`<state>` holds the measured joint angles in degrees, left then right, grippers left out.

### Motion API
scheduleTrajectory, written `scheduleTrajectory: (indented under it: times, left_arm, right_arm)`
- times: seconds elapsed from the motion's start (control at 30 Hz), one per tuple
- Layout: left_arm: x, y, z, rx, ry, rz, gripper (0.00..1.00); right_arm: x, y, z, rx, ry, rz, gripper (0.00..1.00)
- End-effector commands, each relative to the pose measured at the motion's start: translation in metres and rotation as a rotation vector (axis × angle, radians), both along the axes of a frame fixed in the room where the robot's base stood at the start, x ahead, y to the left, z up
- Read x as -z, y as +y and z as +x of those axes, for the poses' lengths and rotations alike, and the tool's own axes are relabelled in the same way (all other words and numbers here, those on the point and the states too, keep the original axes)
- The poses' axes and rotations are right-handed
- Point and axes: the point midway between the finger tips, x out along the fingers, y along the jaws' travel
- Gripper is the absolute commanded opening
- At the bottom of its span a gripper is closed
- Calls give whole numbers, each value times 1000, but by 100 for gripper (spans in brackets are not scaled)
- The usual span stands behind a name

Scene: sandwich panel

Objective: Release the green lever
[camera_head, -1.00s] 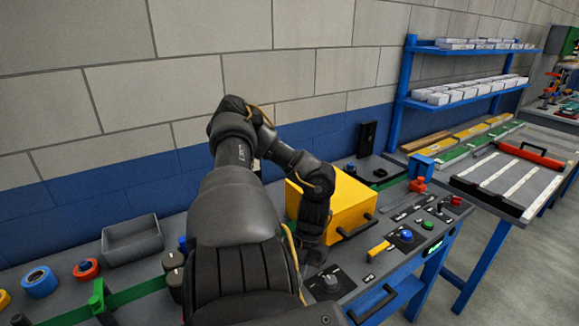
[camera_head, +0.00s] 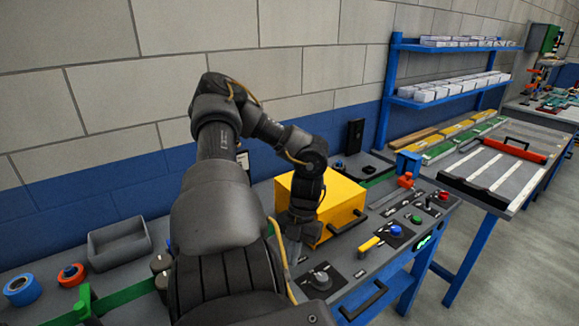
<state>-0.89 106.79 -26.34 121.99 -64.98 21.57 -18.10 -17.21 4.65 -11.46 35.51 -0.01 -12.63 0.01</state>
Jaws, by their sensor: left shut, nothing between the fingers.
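A green bar (camera_head: 127,296) runs low across the left part of the workbench, with an upright green piece (camera_head: 86,299) at its left. I cannot tell whether this is the green lever. Its right end is hidden behind my left arm. My left gripper (camera_head: 290,241) points down over the bench, in front of the left side of the yellow box (camera_head: 345,205). It is shut and empty. The fingertips are dark and hard to make out, and I cannot tell whether they touch anything. My right gripper is not in view.
A control panel with a black knob (camera_head: 320,279), a yellow lever (camera_head: 369,243), a blue button (camera_head: 396,231) and a green button (camera_head: 416,219) lies to the right. A grey tray (camera_head: 120,244) and tape rolls (camera_head: 22,290) sit left. A wall stands behind.

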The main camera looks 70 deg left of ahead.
Motion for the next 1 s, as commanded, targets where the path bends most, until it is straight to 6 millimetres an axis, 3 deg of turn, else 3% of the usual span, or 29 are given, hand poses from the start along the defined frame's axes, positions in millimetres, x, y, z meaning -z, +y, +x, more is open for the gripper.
scheduleTrajectory:
  times: [0.13,0.33,1.0]
  left_arm:
    - [-24,8,8,-1,-3,4,0]
    - [-43,13,13,-1,-1,2,0]
    - [-47,14,14,0,-2,1,0]
  right_arm:
    - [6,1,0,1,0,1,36]
    - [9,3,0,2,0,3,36]
    - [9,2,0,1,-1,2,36]
